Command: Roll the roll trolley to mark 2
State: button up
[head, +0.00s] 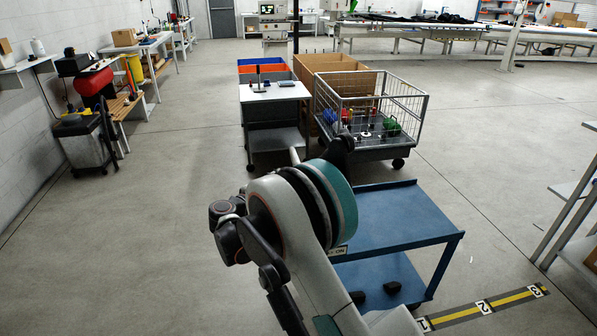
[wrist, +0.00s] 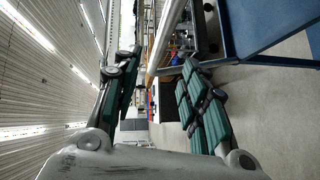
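The blue two-shelf trolley (head: 395,215), which I take to be the roll trolley, stands just beyond my arm in the head view. Its near right leg is close to the mark 1 end of the floor strip. Mark 2 (head: 484,307) is mid-strip, to the trolley's right. In the wrist view the trolley's blue frame (wrist: 250,25) fills the upper right. My gripper (wrist: 160,60) is open, its green-padded fingers wide apart. A silver bar (wrist: 168,35) shows between and beyond them; I cannot tell whether they touch it. My arm hides the trolley's left side.
A wire-mesh cart (head: 400,100) and a white-topped table (head: 270,92) stand behind the trolley. A grey rack (head: 572,215) is at the right, beyond the strip. Mark 3 (head: 537,290) is nearest that rack.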

jog(key=b+x, duration=0.4)
jog(key=x, duration=0.8)
jog(key=shift+w+d+f, duration=0.1)
jog(key=shift+w+f, duration=0.05)
jog(key=shift+w, duration=0.05)
jog(key=shift+w+d, duration=0.3)
jog(key=shift+w, duration=0.25)
jog(key=shift+c, duration=0.6)
grip_shut()
